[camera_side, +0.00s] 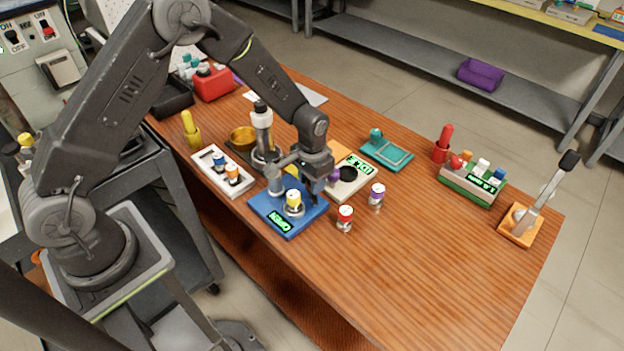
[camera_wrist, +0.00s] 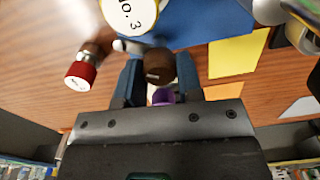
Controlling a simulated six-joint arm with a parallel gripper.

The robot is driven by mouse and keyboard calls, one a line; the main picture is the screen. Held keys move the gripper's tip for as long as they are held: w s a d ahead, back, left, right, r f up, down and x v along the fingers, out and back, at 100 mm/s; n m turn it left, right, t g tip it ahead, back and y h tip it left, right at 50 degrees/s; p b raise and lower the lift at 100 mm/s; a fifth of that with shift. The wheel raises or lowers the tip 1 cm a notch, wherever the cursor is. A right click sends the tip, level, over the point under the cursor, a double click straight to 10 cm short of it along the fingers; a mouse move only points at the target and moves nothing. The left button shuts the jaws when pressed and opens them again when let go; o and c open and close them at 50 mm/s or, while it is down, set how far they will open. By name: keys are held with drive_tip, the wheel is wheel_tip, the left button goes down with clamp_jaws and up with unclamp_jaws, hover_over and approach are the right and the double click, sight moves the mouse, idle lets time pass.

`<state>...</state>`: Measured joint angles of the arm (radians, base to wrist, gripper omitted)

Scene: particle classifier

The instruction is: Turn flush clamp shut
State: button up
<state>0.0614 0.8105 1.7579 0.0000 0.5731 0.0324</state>
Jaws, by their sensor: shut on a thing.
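My gripper (camera_side: 318,186) is at the right edge of the blue base (camera_side: 265,215), beside a yellow-capped vial (camera_side: 293,202) standing on that base. In the wrist view, a dark brown round knob (camera_wrist: 158,66) sits between my two blue-grey fingers, and they are shut on it. It appears to be the flush clamp's knob; its markings are too small to read. In the side view my gripper hides most of the clamp.
A red-capped vial (camera_side: 345,217) and a purple-capped vial (camera_side: 377,195) stand close on the right. A white rack (camera_side: 216,166) is left of the blue base. A cream unit with a green display (camera_side: 365,180) stands behind my gripper. The table's front right is clear.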

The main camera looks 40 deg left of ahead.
drive_tip(key=m, duration=0.5)
drive_tip(key=shift+m, duration=0.4)
idle(0.3)
drive_tip(key=o, duration=0.9)
drive_tip(key=shift+r, duration=0.1)
wheel_tip(320, 180, up, 14)
drive_tip(key=shift+f, duration=0.15)
